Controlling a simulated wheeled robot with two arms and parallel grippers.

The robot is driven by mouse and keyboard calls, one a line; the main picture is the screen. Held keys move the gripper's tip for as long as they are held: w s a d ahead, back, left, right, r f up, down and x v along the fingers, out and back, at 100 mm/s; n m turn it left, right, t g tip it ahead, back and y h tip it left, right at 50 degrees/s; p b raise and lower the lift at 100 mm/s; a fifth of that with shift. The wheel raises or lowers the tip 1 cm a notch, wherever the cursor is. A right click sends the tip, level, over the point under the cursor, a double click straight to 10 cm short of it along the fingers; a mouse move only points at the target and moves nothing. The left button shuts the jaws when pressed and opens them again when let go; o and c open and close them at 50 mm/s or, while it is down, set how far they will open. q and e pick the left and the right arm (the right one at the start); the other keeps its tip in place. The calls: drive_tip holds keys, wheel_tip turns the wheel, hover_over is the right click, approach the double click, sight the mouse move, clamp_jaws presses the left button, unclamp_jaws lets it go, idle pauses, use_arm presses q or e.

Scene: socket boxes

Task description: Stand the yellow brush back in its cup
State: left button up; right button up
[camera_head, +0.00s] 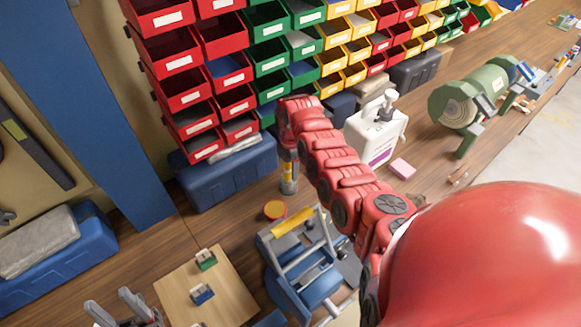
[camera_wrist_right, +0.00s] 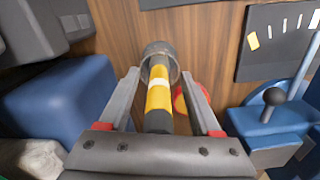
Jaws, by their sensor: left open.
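The yellow brush (camera_wrist_right: 158,92), with a white band and dark sections, lies between the fingers of my right gripper (camera_wrist_right: 160,82) in the right wrist view. Gaps show on both sides of it, so the gripper looks open around it. The brush's far end is inside the rim of a grey, see-through cup (camera_wrist_right: 160,48). In the head view the brush (camera_head: 288,167) looks roughly upright below my right wrist, with its lower end at the cup (camera_head: 289,186). The right fingers are hard to make out there. My left gripper (camera_head: 116,303) is open and empty at the lower left.
A blue toolbox (camera_head: 225,172) stands close behind the brush. A red-and-yellow round container (camera_head: 275,210) is in front. A blue-and-grey device (camera_head: 300,255) and a wooden board (camera_head: 222,278) with small blocks lie nearer. A white pump bottle (camera_head: 370,137) stands right of my arm.

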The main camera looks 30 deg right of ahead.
drive_tip(key=shift+w+r, duration=0.1)
drive_tip(key=shift+r, duration=0.45)
wheel_tip(320, 180, up, 14)
drive_tip(key=b, duration=0.4)
drive_tip(key=shift+d+r, duration=0.1)
drive_tip(key=shift+r, duration=1.05)
drive_tip(key=shift+r, duration=0.1)
